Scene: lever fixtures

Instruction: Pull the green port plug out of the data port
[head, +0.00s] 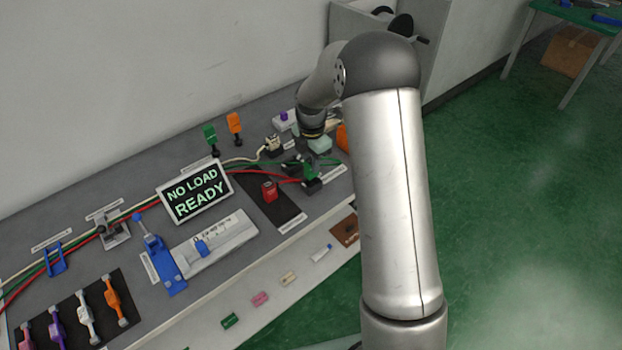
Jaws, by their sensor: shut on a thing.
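My gripper (303,163) is at the back right of the bench, below my wrist, small and partly hidden by my own arm. It is shut on the green port plug (310,171), which shows as a small green piece beside the dark fingers. A green cable runs to this spot from the left. The data port is hard to make out under and around the gripper. I cannot tell whether the plug is still seated in it or clear of it.
A red plug (269,190) stands close left of the gripper, and a whitish connector (273,145) behind it. A sign (195,192) reads "NO LOAD READY". Upright green (210,134) and orange (234,123) levers stand near the wall. A blue-handled lever fixture (163,262) is in front.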

